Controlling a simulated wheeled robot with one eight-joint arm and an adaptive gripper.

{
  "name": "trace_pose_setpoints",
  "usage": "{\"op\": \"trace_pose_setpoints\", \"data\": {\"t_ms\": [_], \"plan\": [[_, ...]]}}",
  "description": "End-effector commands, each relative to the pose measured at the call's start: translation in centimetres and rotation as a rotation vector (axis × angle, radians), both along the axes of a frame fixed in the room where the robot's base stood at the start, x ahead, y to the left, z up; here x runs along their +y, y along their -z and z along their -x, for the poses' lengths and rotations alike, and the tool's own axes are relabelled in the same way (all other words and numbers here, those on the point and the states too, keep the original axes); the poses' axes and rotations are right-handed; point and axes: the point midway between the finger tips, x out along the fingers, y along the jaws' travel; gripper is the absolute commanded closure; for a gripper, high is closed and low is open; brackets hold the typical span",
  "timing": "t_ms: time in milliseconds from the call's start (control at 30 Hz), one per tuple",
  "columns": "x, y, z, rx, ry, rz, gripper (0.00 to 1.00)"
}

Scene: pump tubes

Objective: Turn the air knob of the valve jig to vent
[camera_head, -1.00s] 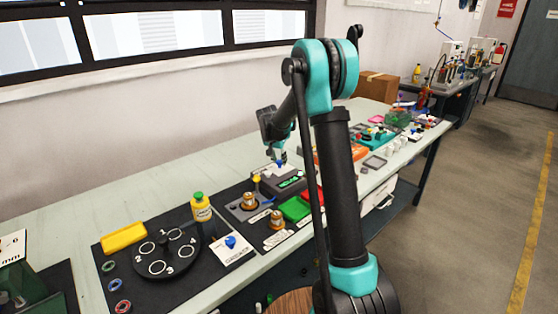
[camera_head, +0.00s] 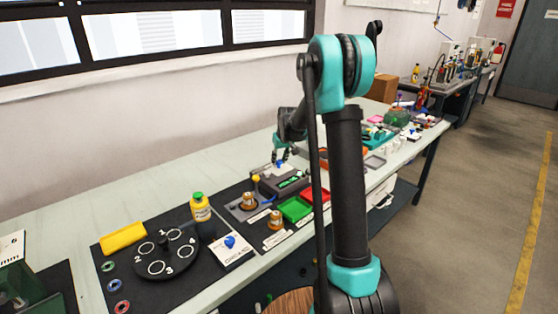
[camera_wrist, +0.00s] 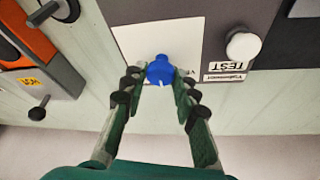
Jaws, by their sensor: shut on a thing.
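The blue air knob (camera_wrist: 160,70) sits on a white plate (camera_wrist: 133,42) of the valve jig in the wrist view. A small pale mark shows on its near side. My gripper (camera_wrist: 158,84) has its green fingers with dark pads on both sides of the knob and is shut on it. The lettering on the plate is mostly hidden by a finger, so I cannot read the knob's setting. In the head view my gripper (camera_head: 281,158) is over the grey jig (camera_head: 291,182) with a green display; the knob is tiny there.
A white round knob (camera_wrist: 243,46) by a TEST label is right of the blue one. An orange and grey device (camera_wrist: 38,60) is at left. A yellow-bodied bottle (camera_head: 201,210), a black dial plate (camera_head: 165,258) and red and green trays are nearby on the bench.

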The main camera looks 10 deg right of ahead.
Motion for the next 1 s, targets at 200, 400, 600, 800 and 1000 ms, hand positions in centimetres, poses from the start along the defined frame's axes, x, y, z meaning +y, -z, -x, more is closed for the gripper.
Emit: {"op": "trace_pose_setpoints", "data": {"t_ms": [200, 400, 600, 800, 1000], "plan": [[-0.26, 0.0, -0.09, 0.001, -0.202, 0.0, 1.0], [-0.32, -0.03, -0.16, 0.0, -0.388, -0.001, 1.0], [-0.4, 0.01, -0.22, 0.001, -0.549, 0.0, 1.0], [-0.43, -0.01, -0.29, 0.001, -0.669, 0.001, 1.0], [-0.48, 0.01, -0.31, 0.001, -0.738, 0.0, 1.0]]}}
